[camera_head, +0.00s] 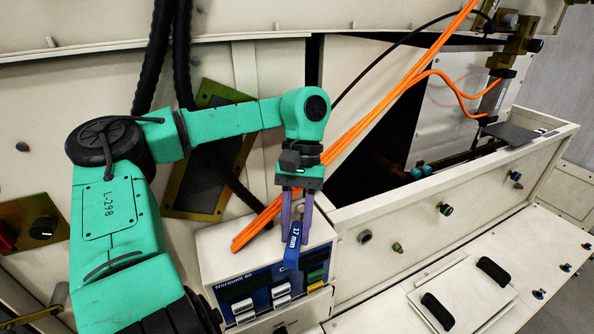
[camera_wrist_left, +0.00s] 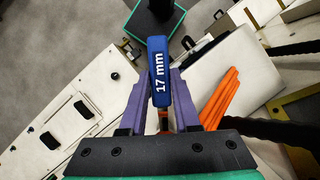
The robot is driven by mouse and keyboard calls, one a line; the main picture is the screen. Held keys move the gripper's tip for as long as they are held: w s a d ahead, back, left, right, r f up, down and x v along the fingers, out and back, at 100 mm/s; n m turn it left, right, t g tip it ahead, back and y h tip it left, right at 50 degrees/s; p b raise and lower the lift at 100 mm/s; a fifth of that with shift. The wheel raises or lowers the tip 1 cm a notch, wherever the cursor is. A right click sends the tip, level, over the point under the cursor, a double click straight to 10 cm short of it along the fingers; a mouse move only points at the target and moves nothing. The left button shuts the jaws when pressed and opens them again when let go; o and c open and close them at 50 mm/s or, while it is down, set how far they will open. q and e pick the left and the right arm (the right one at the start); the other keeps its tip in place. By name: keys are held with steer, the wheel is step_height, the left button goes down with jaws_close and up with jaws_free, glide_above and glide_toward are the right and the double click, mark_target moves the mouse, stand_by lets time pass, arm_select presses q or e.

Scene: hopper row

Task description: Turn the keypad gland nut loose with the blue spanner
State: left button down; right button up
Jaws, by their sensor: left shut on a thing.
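My left gripper (camera_head: 297,208) is shut on the blue spanner (camera_head: 292,250), marked "17 mm". In the left wrist view the spanner (camera_wrist_left: 158,78) stands out beyond the fingertips of the gripper (camera_wrist_left: 166,92). I cannot make out the keypad gland nut in either view. Whether the spanner touches the box cannot be told. My right gripper is not in view.
Orange cables (camera_head: 358,137) run from the upper right down behind the gripper to the box. A beige open-topped trough (camera_head: 440,195) lies to the right. A white lid with black handles (camera_head: 462,296) is at the lower right. Black hoses (camera_head: 160,50) hang at the upper left.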

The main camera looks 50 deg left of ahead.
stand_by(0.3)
arm_select(q)
steer(key=shift+f, duration=0.15)
steer(key=shift+f+b, duration=0.35)
steer(key=shift+f, duration=0.05)
steer(key=shift+f, duration=0.15)
stand_by(0.9)
steer(key=shift+f+b, duration=0.6)
steer(key=shift+b, duration=0.05)
